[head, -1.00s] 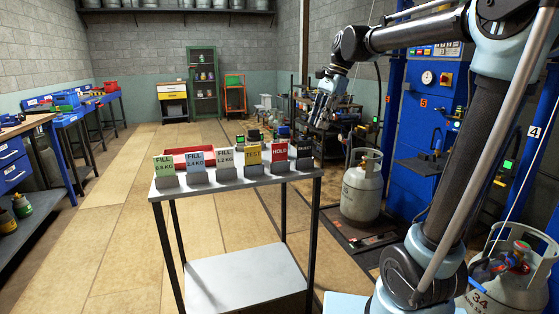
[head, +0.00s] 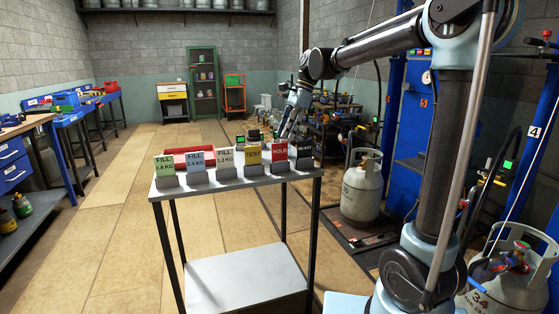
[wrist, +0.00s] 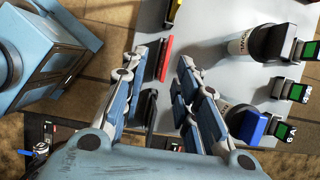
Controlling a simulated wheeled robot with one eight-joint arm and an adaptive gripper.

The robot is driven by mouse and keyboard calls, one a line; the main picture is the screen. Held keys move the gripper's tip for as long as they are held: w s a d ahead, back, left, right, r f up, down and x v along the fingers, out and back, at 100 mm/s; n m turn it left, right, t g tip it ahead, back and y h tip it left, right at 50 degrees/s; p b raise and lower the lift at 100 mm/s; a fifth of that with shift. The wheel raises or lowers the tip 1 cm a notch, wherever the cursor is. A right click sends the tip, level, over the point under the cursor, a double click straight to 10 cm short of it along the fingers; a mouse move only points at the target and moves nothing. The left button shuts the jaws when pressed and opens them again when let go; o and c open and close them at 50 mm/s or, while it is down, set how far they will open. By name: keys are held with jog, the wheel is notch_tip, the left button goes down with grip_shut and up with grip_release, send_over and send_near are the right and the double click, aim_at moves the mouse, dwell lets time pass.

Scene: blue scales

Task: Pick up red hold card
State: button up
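The red HOLD card (head: 279,156) stands upright in a grey holder near the right end of the small table (head: 235,179). My gripper (head: 289,130) is above and slightly behind it in the head view, fingers pointing down. In the wrist view my gripper (wrist: 170,82) is open, with a clear gap between its fingers. The red card (wrist: 166,58) shows there edge-on, close to the left finger and toward the gap. I cannot tell whether they touch; nothing appears gripped.
The yellow TEST card (head: 252,153) stands left of the red one and a black card (head: 304,149) right of it. Several FILL cards line the table's left part. A red tray (head: 190,155) lies behind them. Small devices with green screens (wrist: 298,50) stand at the wrist view's right.

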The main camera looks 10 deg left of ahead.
aim_at(280, 158)
jog(key=x, duration=0.3)
jog(key=shift+f, duration=0.1)
jog(key=x, duration=0.4)
jog(key=shift+w+f, duration=0.1)
jog(key=shift+w, duration=0.35)
jog(key=shift+s+a+f, duration=0.15)
jog(key=shift+f, duration=0.45)
jog(key=shift+c, duration=0.3)
grip_shut()
